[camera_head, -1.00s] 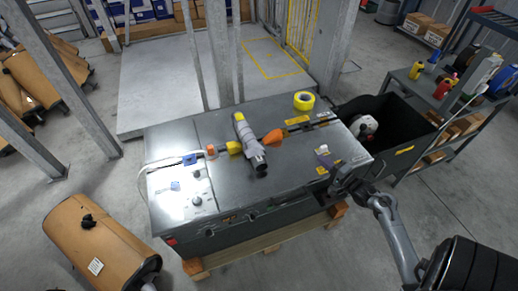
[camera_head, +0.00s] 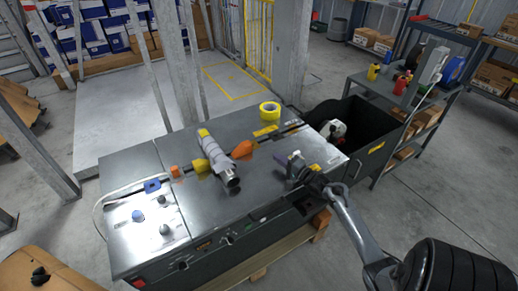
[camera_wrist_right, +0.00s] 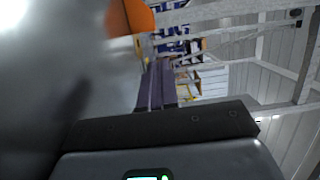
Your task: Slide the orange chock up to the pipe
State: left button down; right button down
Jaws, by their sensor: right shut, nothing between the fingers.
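The grey pipe (camera_head: 216,158), with a yellow end, lies on the metal bench top. The orange chock (camera_head: 243,149) sits just right of the pipe, and a narrow gap seems to show between them. A yellow chock (camera_head: 200,165) is at the pipe's left side. My right gripper (camera_head: 290,158) is shut and empty, low over the bench to the right of the orange chock and apart from it. In the right wrist view, its purple fingers (camera_wrist_right: 158,84) are together and the orange chock (camera_wrist_right: 132,15) shows at the top. My left gripper is out of view.
A yellow tape roll (camera_head: 270,109) lies behind the orange chock. A small orange piece (camera_head: 175,171) and a blue piece (camera_head: 152,186) are at left. An open black bin (camera_head: 375,125) adjoins the bench's right end. The front bench top is largely clear.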

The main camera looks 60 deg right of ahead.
jog(key=b+x, duration=0.4)
jog(key=x, duration=0.6)
jog(key=shift+w, duration=0.2)
jog(key=shift+w+d, duration=0.2)
jog(key=shift+w, duration=0.35)
